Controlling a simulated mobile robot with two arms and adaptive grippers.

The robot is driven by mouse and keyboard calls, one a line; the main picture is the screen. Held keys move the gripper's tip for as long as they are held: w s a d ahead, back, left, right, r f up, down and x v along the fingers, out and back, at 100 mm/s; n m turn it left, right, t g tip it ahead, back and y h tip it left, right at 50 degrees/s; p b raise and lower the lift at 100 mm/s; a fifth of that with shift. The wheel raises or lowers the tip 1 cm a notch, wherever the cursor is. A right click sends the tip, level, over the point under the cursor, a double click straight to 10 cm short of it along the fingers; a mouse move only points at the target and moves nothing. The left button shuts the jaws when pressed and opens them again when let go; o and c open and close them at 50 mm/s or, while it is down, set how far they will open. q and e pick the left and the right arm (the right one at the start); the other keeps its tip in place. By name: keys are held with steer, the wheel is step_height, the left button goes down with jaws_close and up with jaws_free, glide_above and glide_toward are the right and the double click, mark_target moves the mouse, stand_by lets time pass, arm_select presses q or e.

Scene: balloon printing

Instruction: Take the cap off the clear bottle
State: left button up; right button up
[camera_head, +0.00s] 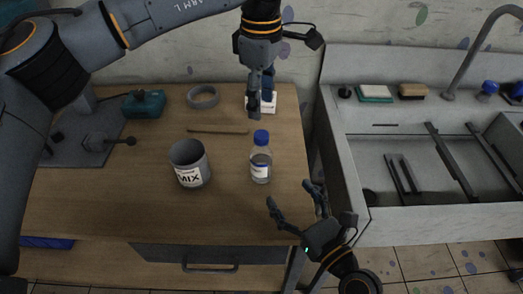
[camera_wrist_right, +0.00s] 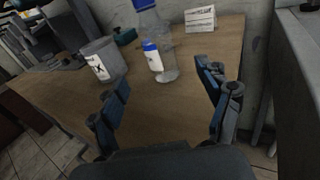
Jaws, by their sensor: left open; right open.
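The clear bottle (camera_head: 261,164) stands upright on the wooden table, with its blue cap (camera_head: 261,137) on top and a white and blue label. In the right wrist view the bottle (camera_wrist_right: 166,68) stands beyond my fingers, and its blue cap (camera_wrist_right: 143,4) is at the top edge. My left gripper (camera_head: 262,106) is above and behind the bottle, pointing down, open and apart from the cap. My right gripper (camera_head: 291,194) is open and empty at the table's front right, in front of the bottle and not touching it. It also shows in the right wrist view (camera_wrist_right: 163,80).
A grey MIX cup (camera_head: 189,164) stands left of the bottle. A sink (camera_head: 430,185) lies to the right. The table's front is clear.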

mark_target(267, 166)
steer(key=shift+w+a+r, duration=0.15)
steer(key=shift+a+r, duration=0.05)
steer(key=shift+a, duration=0.1)
steer(key=x, duration=1.2)
steer(key=shift+w+a+f, duration=0.15)
jaws_close()
